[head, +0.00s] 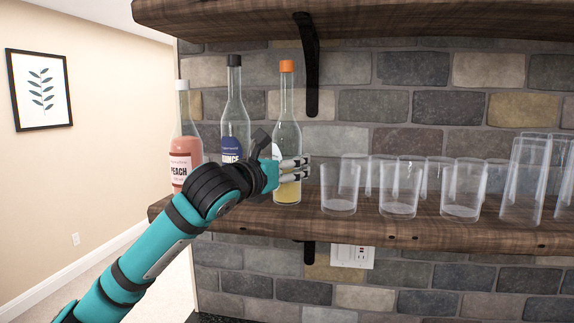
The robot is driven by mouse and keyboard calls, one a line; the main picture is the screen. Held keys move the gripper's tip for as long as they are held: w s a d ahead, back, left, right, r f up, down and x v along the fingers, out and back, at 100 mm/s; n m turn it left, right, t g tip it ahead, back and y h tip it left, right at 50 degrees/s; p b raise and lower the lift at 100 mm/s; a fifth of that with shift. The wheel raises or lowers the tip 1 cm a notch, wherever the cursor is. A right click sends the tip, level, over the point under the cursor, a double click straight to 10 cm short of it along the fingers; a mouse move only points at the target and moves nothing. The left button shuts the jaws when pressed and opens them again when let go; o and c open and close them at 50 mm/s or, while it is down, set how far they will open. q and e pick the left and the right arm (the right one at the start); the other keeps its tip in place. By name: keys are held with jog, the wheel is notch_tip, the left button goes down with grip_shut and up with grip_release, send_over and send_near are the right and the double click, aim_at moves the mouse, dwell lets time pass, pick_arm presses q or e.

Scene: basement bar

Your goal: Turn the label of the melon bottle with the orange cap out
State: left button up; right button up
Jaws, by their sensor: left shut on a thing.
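The melon bottle (287,120) with the orange cap (287,66) stands upright on the wooden shelf. It is clear glass with yellow liquid low inside. My left gripper (293,168) is shut on the bottle around its lower body. The gripper and wrist cover part of that body, and I cannot read a label on it. My right gripper does not show.
A peach bottle (182,145) with a white cap and a dark-capped bottle (234,115) with a blue label stand to the left. Several clear glasses (398,188) fill the shelf (430,229) to the right. An upper shelf (400,22) and its black bracket (309,75) hang above.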

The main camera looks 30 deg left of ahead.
pick_arm(q)
jog(key=shift+d+f+n+y+b, duration=0.1)
jog(key=shift+n+y+b, duration=0.2)
jog(key=shift+y+b, duration=0.15)
jog(key=shift+c, duration=0.2)
jog(key=shift+n+y+b, duration=1)
jog(key=shift+n+y, duration=0.1)
jog(key=shift+y, duration=0.65)
jog(key=shift+w+f+n+y+b, duration=0.15)
jog(key=shift+n+y+b, duration=0.35)
jog(key=shift+b, duration=1.65)
jog(key=shift+n+g+y+b, duration=0.3)
jog(key=shift+y+b, duration=0.4)
jog(key=shift+b, duration=0.95)
jog(key=shift+n+g+y+b, duration=0.5)
jog(key=shift+n+y+b, duration=0.5)
jog(key=shift+b, duration=0.85)
jog(key=shift+r+y+b, duration=0.2)
jog(key=shift+y+b, duration=0.1)
jog(key=shift+y, duration=0.1)
